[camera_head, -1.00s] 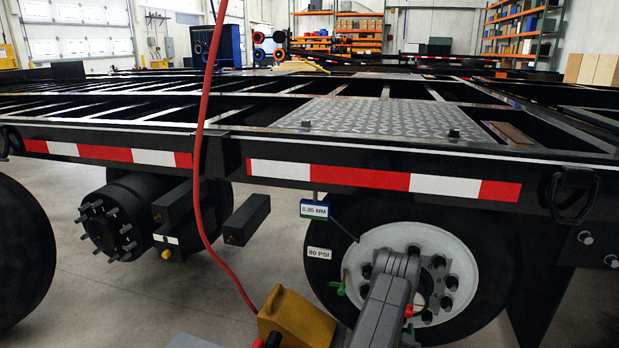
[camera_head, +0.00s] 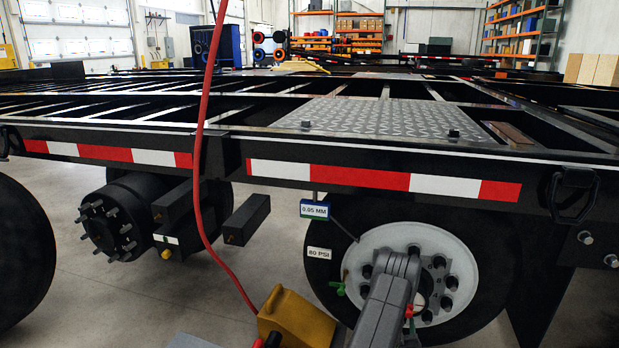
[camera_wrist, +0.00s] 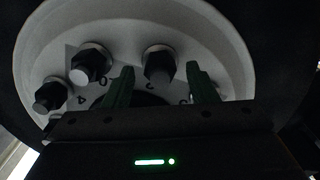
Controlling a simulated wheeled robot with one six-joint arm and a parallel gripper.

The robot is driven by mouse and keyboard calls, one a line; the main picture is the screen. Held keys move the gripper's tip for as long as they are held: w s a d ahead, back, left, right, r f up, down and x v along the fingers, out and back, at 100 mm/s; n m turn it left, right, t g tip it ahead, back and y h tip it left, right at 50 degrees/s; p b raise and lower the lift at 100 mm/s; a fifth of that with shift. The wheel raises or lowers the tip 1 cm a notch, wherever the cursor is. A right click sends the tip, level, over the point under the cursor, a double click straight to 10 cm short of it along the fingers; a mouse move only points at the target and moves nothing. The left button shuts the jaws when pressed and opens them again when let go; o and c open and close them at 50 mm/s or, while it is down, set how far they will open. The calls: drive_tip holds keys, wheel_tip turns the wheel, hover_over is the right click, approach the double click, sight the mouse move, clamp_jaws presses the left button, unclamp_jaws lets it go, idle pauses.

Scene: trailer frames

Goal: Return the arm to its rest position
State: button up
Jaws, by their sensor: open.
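My arm (camera_head: 385,305) reaches up from the bottom of the head view and ends in front of the white wheel hub (camera_head: 452,300). In the wrist view my gripper (camera_wrist: 160,80) shows two dark green fingers, apart with nothing held between them. They point at the white wheel rim (camera_wrist: 230,45), with its dark lug nuts (camera_wrist: 158,62) behind them and numbers marked beside the nuts. Whether the fingertips touch the wheel I cannot tell. In the head view the fingers are hidden behind the arm.
A trailer frame with a red and white strip (camera_head: 360,177) spans above the wheel. A red hose (camera_head: 199,150) hangs at left of centre near a yellow box (camera_head: 295,318). Tags reading 0.05 MM (camera_head: 314,210) and 80 PSI (camera_head: 319,253) hang by the tyre. A bare studded hub (camera_head: 108,230) is at left.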

drive_tip(key=shift+n, duration=1.7)
